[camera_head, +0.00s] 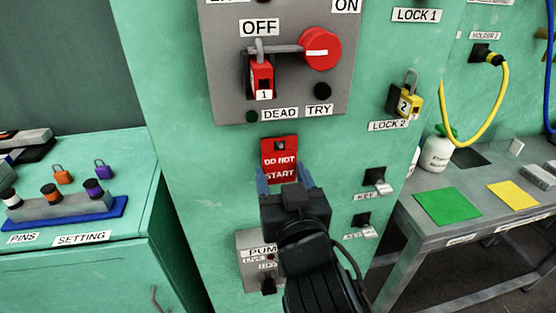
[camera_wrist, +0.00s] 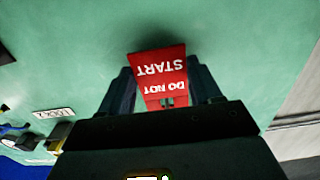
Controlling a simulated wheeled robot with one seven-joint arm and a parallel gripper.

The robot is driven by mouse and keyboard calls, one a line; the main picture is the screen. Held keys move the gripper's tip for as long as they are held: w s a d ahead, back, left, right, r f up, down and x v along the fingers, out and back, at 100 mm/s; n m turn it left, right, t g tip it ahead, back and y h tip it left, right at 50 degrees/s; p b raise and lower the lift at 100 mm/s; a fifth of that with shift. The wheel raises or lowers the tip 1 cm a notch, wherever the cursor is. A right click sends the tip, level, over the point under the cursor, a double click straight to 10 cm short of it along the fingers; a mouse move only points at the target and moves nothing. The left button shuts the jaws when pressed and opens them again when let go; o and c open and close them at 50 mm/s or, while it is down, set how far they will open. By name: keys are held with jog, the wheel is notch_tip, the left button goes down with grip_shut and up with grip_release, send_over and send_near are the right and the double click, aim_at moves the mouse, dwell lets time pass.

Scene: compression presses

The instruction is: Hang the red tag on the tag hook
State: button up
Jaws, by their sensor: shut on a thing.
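The red tag (camera_head: 280,160) reads "DO NOT START" and has a hole near its top edge. It is upright in the head view, in front of the green cabinet face below the grey switch panel. My gripper (camera_head: 284,180) is shut on the tag, one finger at each side edge. In the wrist view the tag (camera_wrist: 160,72) appears upside down between the fingers (camera_wrist: 160,88), with a dark shadow on the green face beside it. Something dark shows at the tag's hole. I cannot make out the tag hook; whether the tag touches it cannot be told.
The grey switch panel (camera_head: 225,60) above carries a red rotary switch (camera_head: 320,48) and a red padlock (camera_head: 262,77). A yellow padlock (camera_head: 410,104) hangs at right. Two key holders (camera_head: 376,180) are right of the tag; a pump box (camera_head: 250,246) is below.

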jog(key=shift+r+p, duration=0.45)
jog(key=shift+r, duration=0.15)
jog(key=shift+c, duration=0.4)
jog(key=shift+s+d, duration=0.15)
jog(key=shift+s, duration=0.4)
jog(key=shift+s+d, duration=0.1)
jog(key=shift+s, duration=0.25)
jog(key=shift+v, duration=1.6)
jog(key=shift+v, duration=2.45)
